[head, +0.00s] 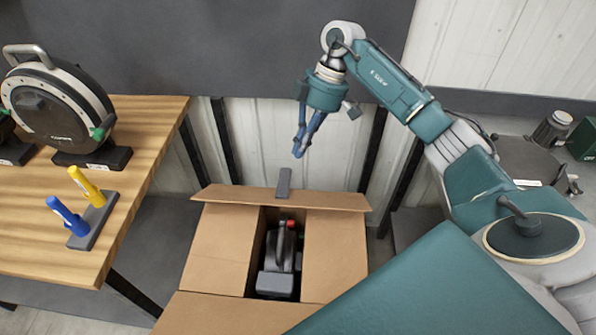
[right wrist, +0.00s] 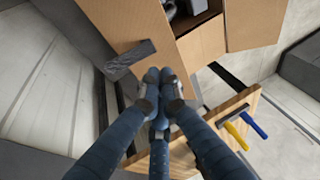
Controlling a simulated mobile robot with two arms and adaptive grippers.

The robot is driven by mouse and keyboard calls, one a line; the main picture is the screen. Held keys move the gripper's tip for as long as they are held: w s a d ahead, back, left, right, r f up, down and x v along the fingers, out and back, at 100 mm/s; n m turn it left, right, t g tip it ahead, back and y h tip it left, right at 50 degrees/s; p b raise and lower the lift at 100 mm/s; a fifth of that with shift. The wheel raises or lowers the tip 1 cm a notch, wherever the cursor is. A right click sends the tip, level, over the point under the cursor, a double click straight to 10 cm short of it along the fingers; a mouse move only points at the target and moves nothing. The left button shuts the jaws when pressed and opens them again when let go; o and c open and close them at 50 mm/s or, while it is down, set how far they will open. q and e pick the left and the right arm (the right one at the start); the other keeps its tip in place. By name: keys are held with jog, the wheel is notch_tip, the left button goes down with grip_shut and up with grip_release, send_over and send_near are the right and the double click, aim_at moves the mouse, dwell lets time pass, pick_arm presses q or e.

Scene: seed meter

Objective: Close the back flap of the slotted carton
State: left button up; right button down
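The brown slotted carton (head: 216,246) stands low in the middle of the head view. Its left and right flaps lie inward, leaving a gap over a dark grey device with a red part (head: 280,262). The back flap (head: 235,198) is open and shows as a narrow band along the far edge; a dark grey tab (head: 284,183) sticks out from it. In the right wrist view the back flap (right wrist: 125,22) and tab (right wrist: 130,60) are near the fingertips. My right gripper (head: 299,150) is empty, fingers together, above and beyond the flap, apart from it. My left gripper is out of view.
A wooden table (head: 130,180) on the left holds a round black machine (head: 62,112) and a grey stand (head: 93,222) with yellow and blue handles. Dark table legs stand behind the carton. My right arm covers the right side.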

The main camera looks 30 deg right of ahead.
jog(key=p, duration=0.2)
send_near(284, 203)
jog(key=w+f, duration=0.2)
jog(key=shift+s+a+f+p, duration=0.35)
jog(key=shift+s+a+f, duration=0.1)
jog(key=shift+a+f, duration=0.15)
jog(key=shift+s+a+f+p, duration=0.35)
jog(key=shift+s+a+f, duration=0.1)
jog(key=shift+f, duration=0.2)
jog(key=shift+s+a+f, duration=0.15)
jog(key=shift+f, duration=0.2)
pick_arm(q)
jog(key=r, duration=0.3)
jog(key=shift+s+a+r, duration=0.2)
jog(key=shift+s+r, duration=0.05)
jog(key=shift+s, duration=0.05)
pick_arm(e)
jog(key=shift+f, duration=0.1)
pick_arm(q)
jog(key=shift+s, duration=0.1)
